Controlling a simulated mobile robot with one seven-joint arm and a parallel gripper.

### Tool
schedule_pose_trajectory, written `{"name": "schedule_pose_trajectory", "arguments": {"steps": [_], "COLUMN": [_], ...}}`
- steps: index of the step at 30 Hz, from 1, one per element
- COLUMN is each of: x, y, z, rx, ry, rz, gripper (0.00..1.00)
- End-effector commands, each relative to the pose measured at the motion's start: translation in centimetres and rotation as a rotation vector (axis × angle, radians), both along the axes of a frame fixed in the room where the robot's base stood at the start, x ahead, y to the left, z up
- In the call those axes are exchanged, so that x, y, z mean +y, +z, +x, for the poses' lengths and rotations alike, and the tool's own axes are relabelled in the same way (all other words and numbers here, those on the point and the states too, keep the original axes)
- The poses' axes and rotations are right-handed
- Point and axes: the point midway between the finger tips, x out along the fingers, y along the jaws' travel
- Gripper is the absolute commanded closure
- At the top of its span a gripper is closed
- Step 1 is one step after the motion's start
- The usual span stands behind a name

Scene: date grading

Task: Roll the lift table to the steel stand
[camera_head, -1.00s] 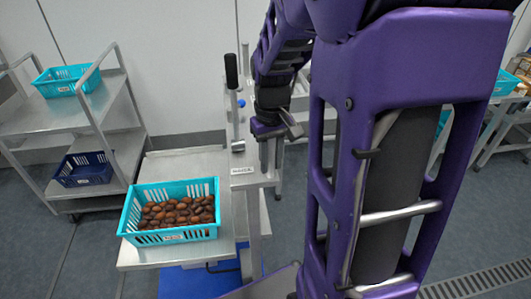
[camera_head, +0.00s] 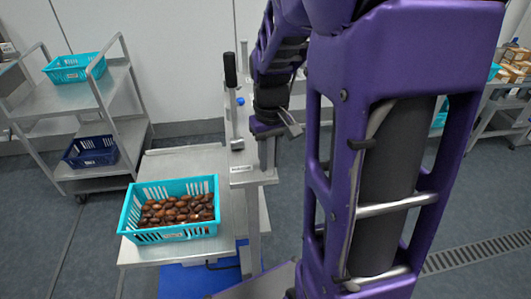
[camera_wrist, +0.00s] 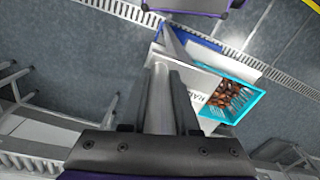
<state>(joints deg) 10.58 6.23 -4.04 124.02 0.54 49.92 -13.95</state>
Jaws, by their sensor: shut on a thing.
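The lift table has a flat steel top (camera_head: 180,165), a blue base (camera_head: 195,280) and a steel upright with a label plate at its right side. A cyan basket (camera_head: 128,215) of brown dates stands upright on the top; both also show in the wrist view, the basket (camera_wrist: 257,98) at right. My gripper (camera_head: 267,153) is beside the upright, partly hidden by my purple arm. In the wrist view my gripper (camera_wrist: 160,78) is shut on the table's silver handle bar (camera_wrist: 160,105). I cannot tell for certain which piece of furniture is the steel stand.
A steel shelf rack (camera_head: 122,130) at left holds a cyan basket (camera_head: 72,67) above and a navy basket (camera_head: 90,152) below. Steel shelving with boxes (camera_head: 515,70) is at far right. The wall is behind. Open floor (camera_head: 60,230) lies at front left; a drain grate (camera_head: 475,255) crosses the right.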

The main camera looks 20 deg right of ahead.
Motion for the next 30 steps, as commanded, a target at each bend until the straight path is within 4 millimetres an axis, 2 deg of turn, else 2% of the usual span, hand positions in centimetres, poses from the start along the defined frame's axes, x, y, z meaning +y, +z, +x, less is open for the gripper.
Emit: {"name": "schedule_pose_trajectory", "arguments": {"steps": [19, 20, 24, 30], "x": [0.05, 0.05, 0.03, 0.01], "y": [0.05, 0.05, 0.05, 0.05], "z": [0.11, 0.11, 0.1, 0.09], "rx": [-0.004, -0.004, -0.003, -0.003], "ry": [-0.001, -0.001, -0.001, 0.0], "rz": [0.001, 0.001, 0.001, 0.0], "gripper": [1.0, 0.68, 0.42, 0.41]}}
